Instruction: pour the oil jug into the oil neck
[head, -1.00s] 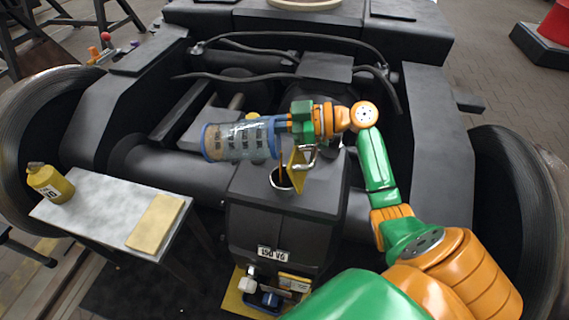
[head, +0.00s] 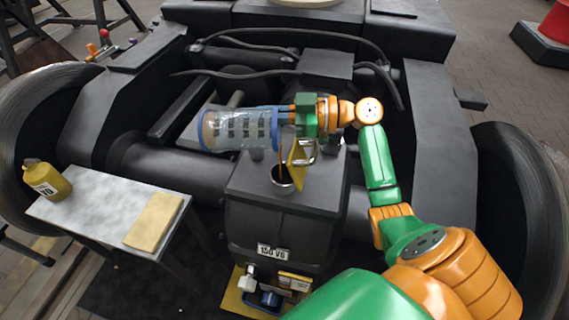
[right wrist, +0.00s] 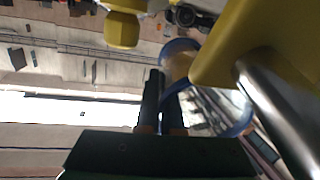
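The oil jug (head: 240,129) is a clear cylinder with blue rims and dark markings. It lies almost level on its side above the dark gearbox housing. My right gripper (head: 285,122) is shut on it at its right end; in the right wrist view the jug (right wrist: 205,88) shows beyond the fingers (right wrist: 160,100). The oil neck (head: 283,184) is a round metal-rimmed opening on top of the housing, below the jug's right end. A thin brown stream runs from that end down to the neck. A yellow flap (head: 299,156) stands beside the neck. My left gripper is out of view.
A grey side table (head: 95,200) at left holds a yellow bottle (head: 47,180) and a tan pad (head: 154,220). The housing has a "150 VG" plate (head: 273,252). Small items lie in a yellow tray (head: 232,303) below. Wheels and frame beams surround the housing.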

